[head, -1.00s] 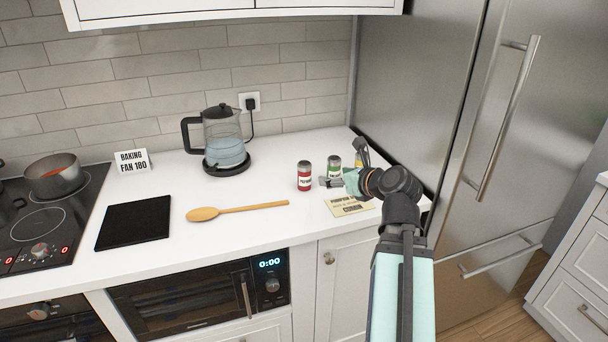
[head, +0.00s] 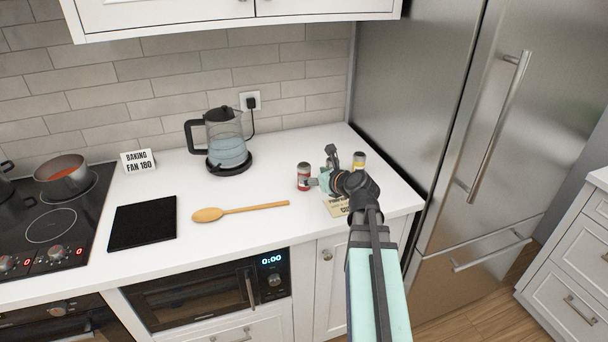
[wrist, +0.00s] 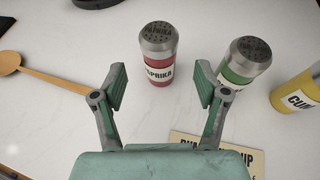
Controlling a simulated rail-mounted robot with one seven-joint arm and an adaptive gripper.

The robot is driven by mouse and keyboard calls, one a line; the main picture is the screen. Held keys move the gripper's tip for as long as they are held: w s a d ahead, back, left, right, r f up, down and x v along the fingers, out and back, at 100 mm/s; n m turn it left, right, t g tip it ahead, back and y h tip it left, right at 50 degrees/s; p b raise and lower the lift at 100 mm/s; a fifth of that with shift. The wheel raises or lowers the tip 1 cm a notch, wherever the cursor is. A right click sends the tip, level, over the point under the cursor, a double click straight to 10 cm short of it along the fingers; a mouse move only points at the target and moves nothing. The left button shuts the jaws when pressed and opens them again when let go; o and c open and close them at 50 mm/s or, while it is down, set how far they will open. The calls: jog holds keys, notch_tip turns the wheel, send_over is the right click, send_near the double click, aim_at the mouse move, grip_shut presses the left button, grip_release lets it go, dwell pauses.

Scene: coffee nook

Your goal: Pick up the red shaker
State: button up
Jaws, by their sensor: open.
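The red shaker (head: 303,176) stands upright on the white counter, with a grey perforated lid. A green-labelled shaker (wrist: 242,62) stands close to the right finger. It is mostly hidden behind my gripper in the head view.
A yellow shaker (head: 358,160) stands further right, also in the wrist view (wrist: 298,92). A printed card (head: 338,207) lies in front of the shakers. A wooden spoon (head: 240,210) lies to the left. A kettle (head: 226,140) stands behind left. The fridge (head: 430,110) bounds the right.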

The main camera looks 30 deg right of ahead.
aim_at(308, 174)
jog(key=shift+p+x, duration=0.65)
jog(key=shift+x, duration=2.55)
jog(key=c, duration=1.3)
